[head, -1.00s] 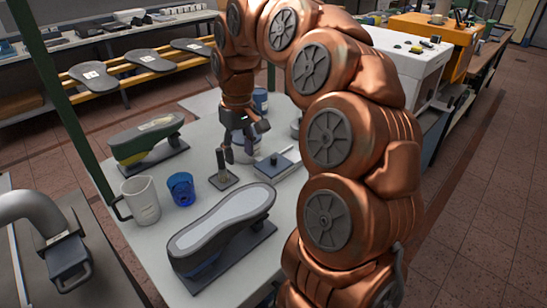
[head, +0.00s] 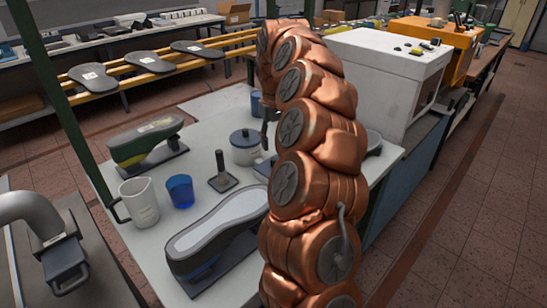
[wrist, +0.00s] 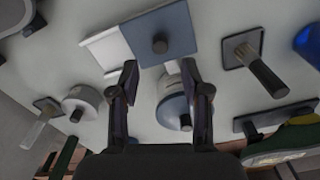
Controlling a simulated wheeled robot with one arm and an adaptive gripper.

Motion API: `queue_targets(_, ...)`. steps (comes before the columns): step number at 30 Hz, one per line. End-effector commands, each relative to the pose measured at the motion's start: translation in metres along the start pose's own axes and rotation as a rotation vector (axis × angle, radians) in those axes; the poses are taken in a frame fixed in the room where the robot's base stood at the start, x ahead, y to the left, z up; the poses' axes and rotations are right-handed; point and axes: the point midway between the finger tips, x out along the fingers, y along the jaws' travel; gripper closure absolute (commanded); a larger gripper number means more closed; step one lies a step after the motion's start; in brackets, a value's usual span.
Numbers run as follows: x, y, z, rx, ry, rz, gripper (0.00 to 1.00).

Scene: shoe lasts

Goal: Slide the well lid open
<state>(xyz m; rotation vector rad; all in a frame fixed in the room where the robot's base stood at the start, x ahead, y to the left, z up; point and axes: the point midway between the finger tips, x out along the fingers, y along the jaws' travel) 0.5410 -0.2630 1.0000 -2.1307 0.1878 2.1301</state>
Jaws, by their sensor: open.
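The well lid (wrist: 170,30) is a flat blue-grey plate with a dark round knob (wrist: 160,44). It sits on a pale block (wrist: 108,49) that shows bare at the plate's left in the wrist view. In the head view my arm hides most of this block and lid. My gripper (wrist: 160,76) is open and empty, its two fingers apart below the knob in the wrist view. The knob is not between the fingertips. In the head view only a dark part of the gripper (head: 264,137) shows beside the arm.
A lidded pot (head: 245,148) stands close by; it shows just below the fingertips in the wrist view (wrist: 175,105).

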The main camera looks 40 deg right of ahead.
Motion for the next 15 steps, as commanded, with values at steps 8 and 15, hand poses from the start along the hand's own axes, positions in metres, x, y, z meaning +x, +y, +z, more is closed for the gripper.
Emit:
queue_targets(8, 0.032, -0.001, 0.001, -0.002, -0.003, -0.002, 0.53)
queue_targets(15, 0.06, -0.001, 0.001, 0.0, -0.001, -0.003, 0.53)
